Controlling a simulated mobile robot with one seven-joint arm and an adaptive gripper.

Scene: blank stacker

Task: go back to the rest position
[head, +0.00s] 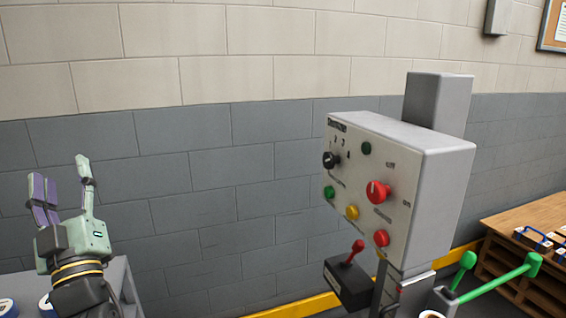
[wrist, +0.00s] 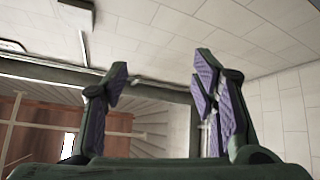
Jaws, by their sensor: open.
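My gripper (head: 64,190) is at the lower left of the head view, pointing up with its fingers spread. In the wrist view the gripper (wrist: 160,90) is open, with purple pads and nothing between them. Behind the fingers the wrist view shows the ceiling, walls and a brown door-like panel (wrist: 40,115). The gripper stands in front of the grey block wall, well left of the control box (head: 400,190), and touches nothing that I can see.
The control box carries a red switch (head: 377,191), a black knob (head: 331,160) and several coloured buttons. A red lever (head: 354,252) and green handles (head: 500,277) are below. Open space lies between my gripper and the box.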

